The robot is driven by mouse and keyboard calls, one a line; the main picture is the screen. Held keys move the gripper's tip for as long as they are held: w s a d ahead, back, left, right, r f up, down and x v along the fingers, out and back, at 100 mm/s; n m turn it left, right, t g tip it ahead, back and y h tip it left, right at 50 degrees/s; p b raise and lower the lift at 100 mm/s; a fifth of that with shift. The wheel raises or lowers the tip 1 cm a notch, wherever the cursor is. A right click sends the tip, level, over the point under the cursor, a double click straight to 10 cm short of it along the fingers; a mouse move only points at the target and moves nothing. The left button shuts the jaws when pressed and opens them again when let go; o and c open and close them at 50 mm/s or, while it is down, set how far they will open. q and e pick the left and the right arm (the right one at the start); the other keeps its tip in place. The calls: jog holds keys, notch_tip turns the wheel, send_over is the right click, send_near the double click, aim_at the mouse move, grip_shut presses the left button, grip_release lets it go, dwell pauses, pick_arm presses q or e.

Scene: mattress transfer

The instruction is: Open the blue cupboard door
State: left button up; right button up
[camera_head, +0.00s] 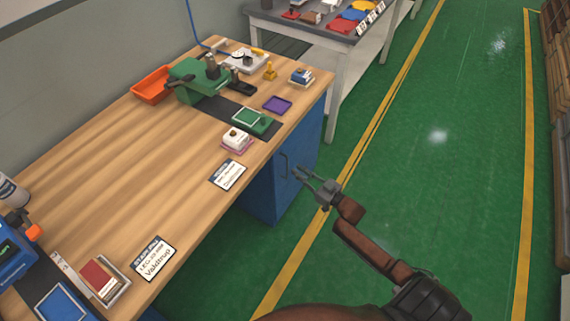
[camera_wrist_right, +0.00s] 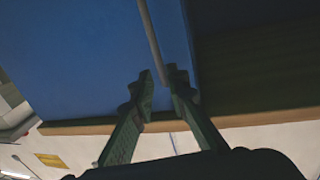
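The blue cupboard (camera_head: 307,149) stands under the far end of the wooden workbench. Its door handle (camera_head: 284,165) is a thin upright bar on the blue front. My right gripper (camera_head: 298,175) is just to the right of the handle in the head view, with its fingers apart. In the right wrist view the fingertips (camera_wrist_right: 160,78) point at the blue door (camera_wrist_right: 90,65). The grey handle bar (camera_wrist_right: 151,38) reaches down to between the fingertips. I cannot tell whether they touch it. The door looks shut. My left gripper is not in view.
The workbench (camera_head: 120,150) holds an orange bin (camera_head: 152,85), a green machine (camera_head: 198,80), small trays and label cards. A grey table (camera_head: 335,50) with coloured items stands beyond. The green floor (camera_head: 440,140) to the right is clear.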

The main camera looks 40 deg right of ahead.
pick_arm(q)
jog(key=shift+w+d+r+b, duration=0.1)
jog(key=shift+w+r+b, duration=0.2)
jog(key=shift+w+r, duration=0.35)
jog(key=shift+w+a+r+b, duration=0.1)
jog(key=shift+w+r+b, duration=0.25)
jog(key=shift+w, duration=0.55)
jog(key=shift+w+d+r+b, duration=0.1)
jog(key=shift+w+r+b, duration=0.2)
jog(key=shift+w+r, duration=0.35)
pick_arm(e)
jog(key=shift+w+a+f, duration=0.1)
jog(key=shift+w+a, duration=0.1)
jog(key=shift+w, duration=0.95)
jog(key=shift+w+a, duration=0.25)
jog(key=shift+w, duration=0.85)
jog(key=shift+w+a+f, duration=0.1)
jog(key=shift+w+a, duration=0.1)
jog(key=shift+w, duration=0.95)
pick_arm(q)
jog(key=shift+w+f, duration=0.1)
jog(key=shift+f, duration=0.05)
pick_arm(e)
jog(key=shift+c, duration=0.7)
grip_shut()
jog(key=shift+s+d, duration=0.1)
